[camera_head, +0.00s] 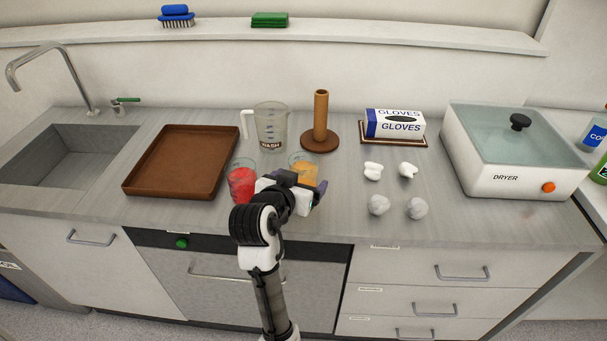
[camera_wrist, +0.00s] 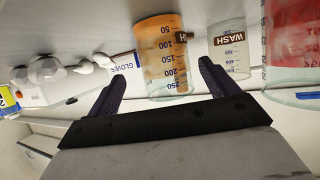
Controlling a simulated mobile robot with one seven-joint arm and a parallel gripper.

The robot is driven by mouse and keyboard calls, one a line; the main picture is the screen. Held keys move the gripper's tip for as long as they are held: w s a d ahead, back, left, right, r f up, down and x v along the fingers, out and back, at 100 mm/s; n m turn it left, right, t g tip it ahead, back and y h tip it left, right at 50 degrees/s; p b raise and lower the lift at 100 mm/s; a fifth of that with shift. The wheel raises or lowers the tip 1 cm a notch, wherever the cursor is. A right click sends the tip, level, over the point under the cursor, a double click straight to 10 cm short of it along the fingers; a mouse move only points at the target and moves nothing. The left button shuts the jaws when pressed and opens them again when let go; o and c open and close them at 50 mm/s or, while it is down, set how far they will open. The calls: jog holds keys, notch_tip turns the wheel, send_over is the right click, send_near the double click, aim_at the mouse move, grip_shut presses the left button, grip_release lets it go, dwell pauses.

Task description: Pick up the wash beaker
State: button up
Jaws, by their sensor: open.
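The wash beaker (camera_head: 270,125) is a clear jug with a white handle and a dark WASH label. It stands upright at the back of the counter, left of the brown post, and looks empty. In the wrist view it (camera_wrist: 228,55) appears beyond one finger. My gripper (camera_head: 303,192) is open and low over the front of the counter, in front of the wash beaker. In the wrist view an orange-filled beaker (camera_wrist: 160,45) appears between the two fingers (camera_wrist: 163,82); I cannot tell if it is within their reach. My gripper partly hides this beaker (camera_head: 303,167) in the head view.
A red-filled beaker (camera_head: 242,182) stands left of my gripper. A brown tray (camera_head: 180,160) lies by the sink. A brown post (camera_head: 320,120), a glove box (camera_head: 397,124), several white lumps (camera_head: 378,205) and a dryer (camera_head: 515,165) are to the right.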

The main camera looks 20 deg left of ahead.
jog(key=x, duration=0.1)
jog(key=p+x, duration=0.1)
jog(key=x, duration=0.3)
jog(key=shift+s+a+f+p, duration=0.1)
jog(key=shift+a+p, duration=0.25)
jog(key=c, duration=1.1)
jog(key=shift+c, duration=0.2)
